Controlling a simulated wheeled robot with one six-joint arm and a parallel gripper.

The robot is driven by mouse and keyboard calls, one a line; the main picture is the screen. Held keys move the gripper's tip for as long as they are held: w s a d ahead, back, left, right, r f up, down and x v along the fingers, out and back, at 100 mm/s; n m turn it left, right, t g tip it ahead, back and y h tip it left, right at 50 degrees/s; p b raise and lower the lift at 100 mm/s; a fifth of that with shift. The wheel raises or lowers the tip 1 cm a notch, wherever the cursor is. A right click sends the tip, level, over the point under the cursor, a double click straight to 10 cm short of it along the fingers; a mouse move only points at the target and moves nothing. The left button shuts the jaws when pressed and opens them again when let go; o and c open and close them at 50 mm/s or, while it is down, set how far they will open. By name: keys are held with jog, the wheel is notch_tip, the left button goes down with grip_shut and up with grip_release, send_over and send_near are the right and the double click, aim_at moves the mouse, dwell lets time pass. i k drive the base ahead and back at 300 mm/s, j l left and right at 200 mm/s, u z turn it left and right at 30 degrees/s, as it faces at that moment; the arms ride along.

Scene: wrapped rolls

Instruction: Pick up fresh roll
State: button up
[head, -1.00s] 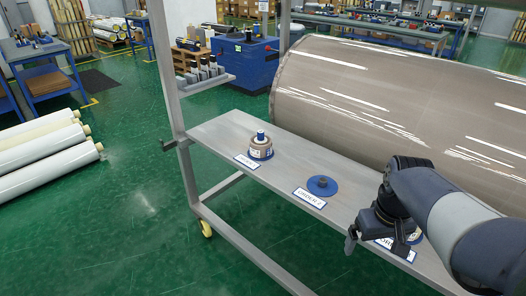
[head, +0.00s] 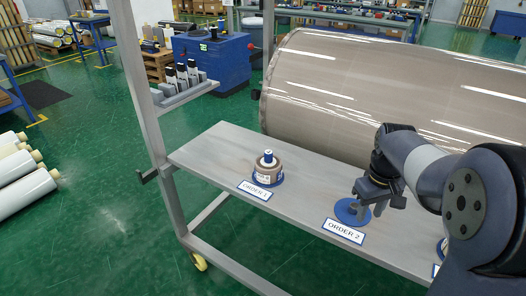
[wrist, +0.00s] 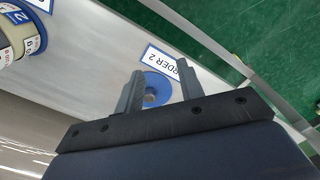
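A wrapped roll (head: 268,168) with a blue-capped top stands upright on a blue disc behind the ORDER 1 label. Another pale roll (wrist: 22,35) with a blue numbered label is cut off at the upper left of the wrist view. In the head view my arm mostly hides the place right of ORDER 2. I cannot tell which roll is the fresh one. The blue disc (head: 352,211) behind the ORDER 2 label bears no roll. My gripper (head: 371,205) is above that disc, open and empty, with the disc (wrist: 157,85) showing between its fingers (wrist: 160,68).
The grey shelf (head: 215,152) has metal posts on the left. A large shiny wrapped cylinder (head: 345,90) lies behind it. A small side rack (head: 187,90) holds several upright dark tools. White rolls (head: 25,190) lie at the far left. Green floor (head: 100,220) is clear between.

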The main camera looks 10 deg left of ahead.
aim_at(268, 169)
jog(key=i+j+z, duration=0.15)
jog(key=j, duration=0.35)
jog(key=i+j+z, duration=0.1)
jog(key=j, duration=0.4)
jog(key=i+j+z, duration=0.15)
jog(key=j, duration=0.4)
jog(key=i+j+z, duration=0.15)
jog(key=j, duration=0.4)
jog(key=j+z, duration=0.1)
jog(key=j, duration=0.45)
jog(key=i, duration=0.1)
